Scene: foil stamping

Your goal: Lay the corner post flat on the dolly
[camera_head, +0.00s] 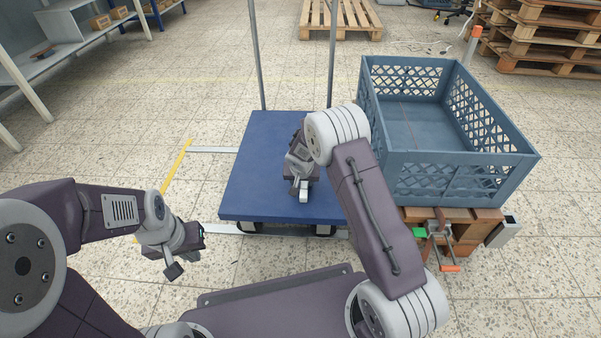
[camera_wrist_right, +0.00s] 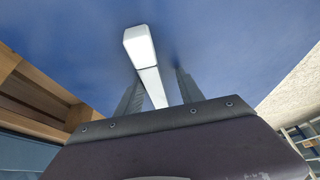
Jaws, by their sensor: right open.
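The blue dolly (camera_head: 255,150) stands in the middle of the head view, with two upright grey poles at its far side. My right gripper (camera_head: 302,183) is over the dolly's deck. A white bar, which looks like the corner post (camera_head: 304,193), shows at the gripper's near side; the arm hides most of it. In the right wrist view the white post (camera_wrist_right: 140,47) is between the spread fingers of the right gripper (camera_wrist_right: 158,95), over blue deck. I cannot tell whether it touches the deck. My left gripper (camera_head: 185,255) is left of the dolly, away from it; its jaw opening is unclear.
A blue-grey crate (camera_head: 450,170) stands on a wooden pallet right of the dolly. An orange-capped post (camera_head: 474,42) stands at its far corner. A clamp-like tool (camera_head: 438,240) is at the pallet's near side. Stacked pallets (camera_head: 545,35) are at back right.

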